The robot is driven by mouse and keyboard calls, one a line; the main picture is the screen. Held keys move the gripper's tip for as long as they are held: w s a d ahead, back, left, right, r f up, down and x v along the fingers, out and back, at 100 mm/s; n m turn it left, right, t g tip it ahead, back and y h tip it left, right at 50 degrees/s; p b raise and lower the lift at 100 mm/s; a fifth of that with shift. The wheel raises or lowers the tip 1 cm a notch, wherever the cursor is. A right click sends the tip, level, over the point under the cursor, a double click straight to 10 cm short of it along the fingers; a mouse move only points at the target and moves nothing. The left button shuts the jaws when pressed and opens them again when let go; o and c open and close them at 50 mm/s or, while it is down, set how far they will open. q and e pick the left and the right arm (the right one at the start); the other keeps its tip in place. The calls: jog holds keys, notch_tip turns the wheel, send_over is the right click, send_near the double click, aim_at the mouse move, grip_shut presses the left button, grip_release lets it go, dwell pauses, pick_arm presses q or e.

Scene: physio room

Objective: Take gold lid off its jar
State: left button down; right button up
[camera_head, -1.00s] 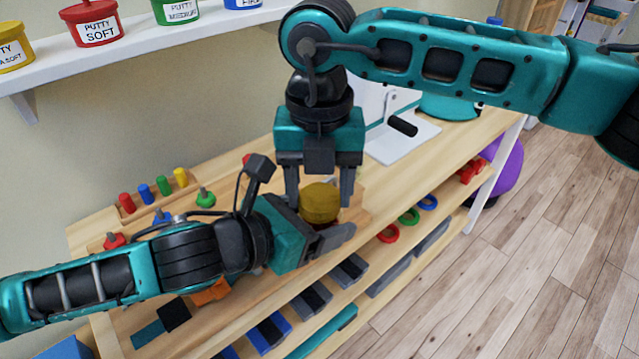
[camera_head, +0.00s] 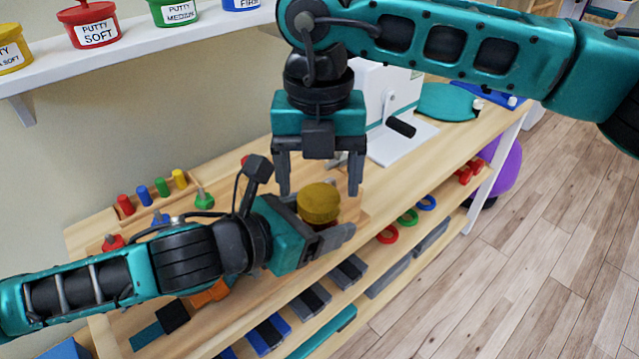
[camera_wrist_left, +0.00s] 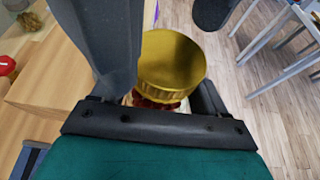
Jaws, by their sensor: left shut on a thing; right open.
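The gold lid (camera_head: 319,202) is a ridged disc sitting on top of its jar. The left wrist view shows the lid (camera_wrist_left: 170,62) from close by, with a strip of the jar (camera_wrist_left: 155,102) and its dark red contents below it. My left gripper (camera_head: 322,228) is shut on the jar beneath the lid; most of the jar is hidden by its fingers. My right gripper (camera_head: 319,186) is open and empty, pointing down, with its fingertips just above and to either side of the lid.
A wooden bench (camera_head: 465,127) carries a peg board with coloured pegs (camera_head: 161,187) at left and a white device with a black crank handle (camera_head: 400,127) behind. Putty tubs (camera_head: 90,25) stand on a wall shelf. Coloured rings (camera_head: 408,216) and bins sit on shelves below.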

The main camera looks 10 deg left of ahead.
notch_tip(320, 180, up, 3)
jog(key=shift+s+a+f, duration=0.15)
jog(key=shift+f, duration=0.05)
jog(key=shift+c, duration=0.3)
jog(key=m, duration=0.1)
jog(key=r+m, duration=0.1)
jog(key=m, duration=0.2)
jog(key=shift+r+m, duration=0.3)
jog(key=shift+m, duration=0.1)
jog(key=m, duration=0.1)
jog(key=r+m, duration=0.1)
jog(key=m, duration=0.2)
jog(key=shift+r, duration=0.25)
jog(key=shift+f+m, duration=0.1)
jog(key=shift+m, duration=0.3)
jog(key=shift+f, duration=3.85)
jog(key=c, duration=1.1)
jog(key=n, duration=0.9)
jog(key=shift+n, duration=0.3)
